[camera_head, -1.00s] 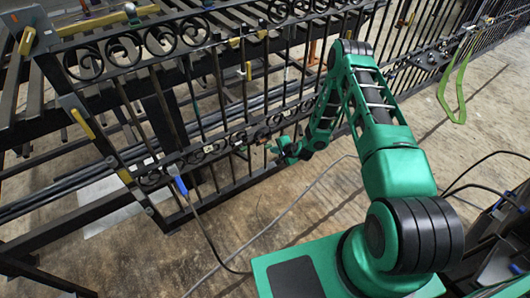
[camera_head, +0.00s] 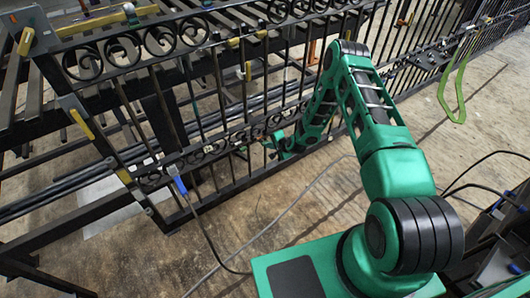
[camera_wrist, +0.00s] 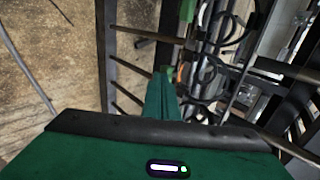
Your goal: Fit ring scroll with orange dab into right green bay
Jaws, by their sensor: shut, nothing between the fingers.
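My gripper (camera_head: 270,143) is shut and empty, close to the gate's lower scroll band (camera_head: 225,145). In the wrist view my gripper (camera_wrist: 166,72) points at the ironwork, and a small orange patch (camera_wrist: 181,72) shows just beside its tip. I cannot tell whether they touch. Dark ring scrolls (camera_wrist: 196,112) show to the right of the gripper. Which ring carries the orange dab is too small to tell in the head view. A green patch (camera_wrist: 188,10) shows at the top of the wrist view; I cannot tell whether it marks the right bay.
The upper band of the gate holds large scrolls (camera_head: 160,40). A blue-handled tool (camera_head: 180,186) with a dark cable hangs at the lower left. A green strap loop (camera_head: 452,95) hangs at the right. The floor (camera_head: 300,195) before the gate is mostly clear, crossed by a cable.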

